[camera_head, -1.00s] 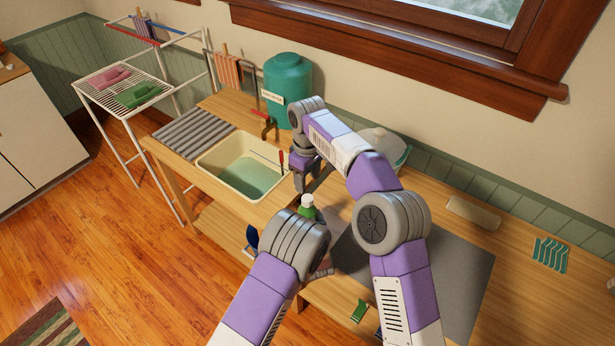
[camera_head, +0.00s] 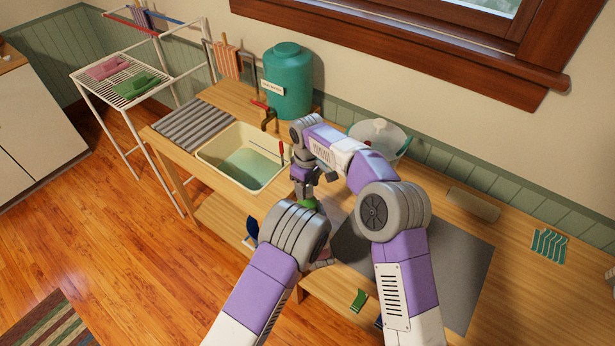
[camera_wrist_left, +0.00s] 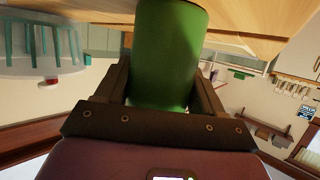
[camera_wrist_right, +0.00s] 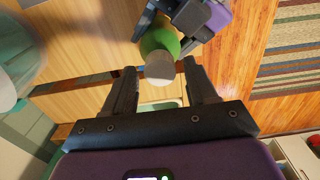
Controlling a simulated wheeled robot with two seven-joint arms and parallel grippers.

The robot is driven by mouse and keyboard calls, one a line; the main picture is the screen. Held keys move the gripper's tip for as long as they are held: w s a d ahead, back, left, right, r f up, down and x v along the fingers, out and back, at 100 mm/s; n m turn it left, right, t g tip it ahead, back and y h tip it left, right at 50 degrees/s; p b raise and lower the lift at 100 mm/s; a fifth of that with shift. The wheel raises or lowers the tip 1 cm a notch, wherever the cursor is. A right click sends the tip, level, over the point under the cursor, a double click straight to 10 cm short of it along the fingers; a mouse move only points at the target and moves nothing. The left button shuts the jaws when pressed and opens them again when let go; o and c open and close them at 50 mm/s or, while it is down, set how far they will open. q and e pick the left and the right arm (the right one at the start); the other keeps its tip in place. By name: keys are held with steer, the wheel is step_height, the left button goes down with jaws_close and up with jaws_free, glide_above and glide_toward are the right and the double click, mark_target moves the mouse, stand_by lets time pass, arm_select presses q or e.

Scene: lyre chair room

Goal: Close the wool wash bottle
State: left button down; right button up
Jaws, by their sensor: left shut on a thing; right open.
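The green wool wash bottle (camera_head: 308,203) stands in front of the sink's right end, mostly hidden by my arms in the head view. Its green body (camera_wrist_left: 172,60) fills the gap between my left gripper's fingers (camera_wrist_left: 168,92), which are shut on it. In the right wrist view the bottle (camera_wrist_right: 158,42) shows a pale round top (camera_wrist_right: 160,66), facing the camera. I cannot tell if this is a seated cap. My right gripper (camera_wrist_right: 158,76) is open, with its fingertips on either side of that top. I cannot tell if they touch it.
The sink basin (camera_head: 228,172) is left of the bottle. A teal water container (camera_head: 289,85) and tap (camera_head: 268,116) stand behind.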

steer(key=shift+f, duration=0.3)
jaws_close()
steer(key=shift+o, duration=0.7)
jaws_free()
steer(key=shift+r, duration=0.1)
step_height(320, 180, up, 12)
